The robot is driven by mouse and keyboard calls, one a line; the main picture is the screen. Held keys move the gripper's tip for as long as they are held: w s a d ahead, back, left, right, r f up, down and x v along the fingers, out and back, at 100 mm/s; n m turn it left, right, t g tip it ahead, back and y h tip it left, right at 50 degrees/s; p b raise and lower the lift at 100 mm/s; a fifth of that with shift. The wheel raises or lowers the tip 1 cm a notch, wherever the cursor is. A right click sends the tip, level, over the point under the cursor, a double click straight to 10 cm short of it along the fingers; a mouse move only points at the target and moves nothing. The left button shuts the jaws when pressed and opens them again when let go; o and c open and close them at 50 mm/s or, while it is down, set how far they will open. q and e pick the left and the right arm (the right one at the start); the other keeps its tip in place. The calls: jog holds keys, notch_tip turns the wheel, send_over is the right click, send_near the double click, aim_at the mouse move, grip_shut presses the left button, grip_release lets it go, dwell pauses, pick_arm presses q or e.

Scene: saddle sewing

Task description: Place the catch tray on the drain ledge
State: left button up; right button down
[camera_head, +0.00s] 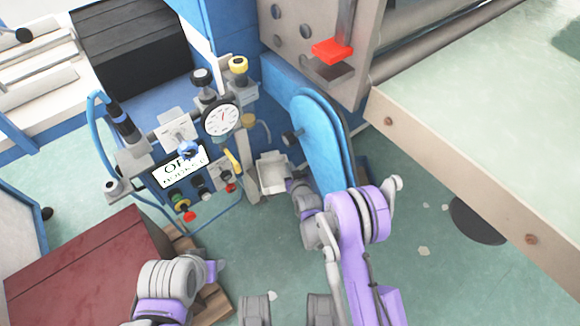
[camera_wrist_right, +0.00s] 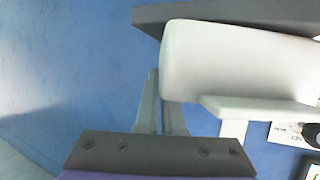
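The catch tray (camera_head: 272,172) is a small white open box at the foot of the gauge panel, beside a blue disc-shaped guard. My right gripper (camera_head: 297,190) is at its near right corner. In the right wrist view the tray (camera_wrist_right: 235,60) is a pale rounded block, and the narrowly spaced fingers (camera_wrist_right: 160,105) meet its end and look shut on its edge. The tray partly hides one finger. A pale flat bracket (camera_wrist_right: 262,108) lies under it; I cannot tell whether this is the drain ledge or whether they touch. My left gripper (camera_head: 215,268) is low at left, its fingers unclear.
The panel carries a dial gauge (camera_head: 221,118), a display (camera_head: 181,171), knobs and hoses. The blue guard (camera_head: 322,140) stands close on the right of the tray. A wide table (camera_head: 480,140) fills the right side. A dark red box (camera_head: 85,270) is at lower left.

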jog(key=shift+f, duration=0.2)
jog(key=c, duration=1)
grip_release()
jog(key=shift+c, duration=0.2)
jog(key=shift+r, duration=0.15)
jog(key=shift+r, duration=0.15)
jog(key=p+v, duration=0.1)
jog(key=v, duration=1.1)
